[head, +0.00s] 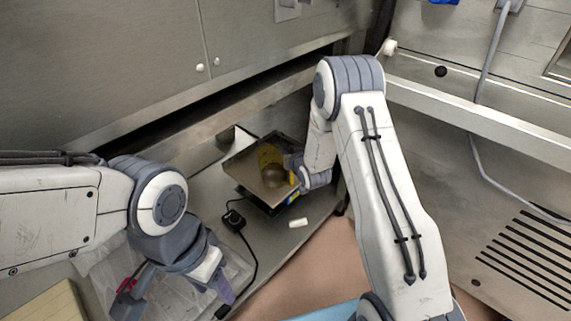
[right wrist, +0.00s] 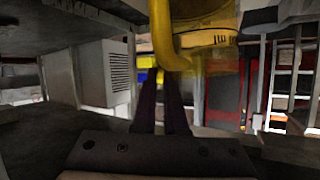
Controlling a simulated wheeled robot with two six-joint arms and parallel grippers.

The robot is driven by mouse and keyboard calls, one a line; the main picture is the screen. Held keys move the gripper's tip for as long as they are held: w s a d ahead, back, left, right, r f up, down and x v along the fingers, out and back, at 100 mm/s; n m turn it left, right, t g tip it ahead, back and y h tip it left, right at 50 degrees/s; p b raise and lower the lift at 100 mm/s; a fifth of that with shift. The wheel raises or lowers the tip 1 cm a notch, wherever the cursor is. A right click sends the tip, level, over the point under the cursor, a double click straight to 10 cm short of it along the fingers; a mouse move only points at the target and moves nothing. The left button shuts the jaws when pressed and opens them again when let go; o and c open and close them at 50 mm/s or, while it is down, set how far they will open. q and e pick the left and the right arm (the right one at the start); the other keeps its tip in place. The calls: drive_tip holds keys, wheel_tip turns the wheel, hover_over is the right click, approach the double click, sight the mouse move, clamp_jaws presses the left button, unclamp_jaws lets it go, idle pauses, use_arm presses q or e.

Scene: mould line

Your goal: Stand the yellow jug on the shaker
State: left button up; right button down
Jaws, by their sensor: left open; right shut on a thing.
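The yellow jug (head: 268,158) is upright over the plate of the shaker (head: 243,170), seen from above into its opening. Whether its base touches the plate I cannot tell. My right gripper (head: 294,170) is at the jug's right side, shut on it, with its fingertips largely hidden by the wrist. In the right wrist view the jug (right wrist: 205,38) and its curved handle stand at the top, beyond my dark fingers (right wrist: 162,85). My left gripper (head: 176,292) is open and empty at the lower left, well away from the jug.
A small black box (head: 233,221) with a cable sits in front of the shaker. A small white piece (head: 298,222) lies to its right. A clear plastic bin (head: 105,285) is under my left arm. A metal ledge and walls close in behind the shaker.

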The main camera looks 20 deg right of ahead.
sight(274, 177)
wheel_tip(274, 177, down, 4)
drive_tip(key=shift+r+b, duration=0.1)
drive_tip(key=shift+b, duration=1.05)
drive_tip(key=shift+r, duration=0.1)
drive_tip(key=c, duration=1)
unclamp_jaws()
drive_tip(key=shift+o, duration=0.2)
drive_tip(key=shift+s, duration=0.1)
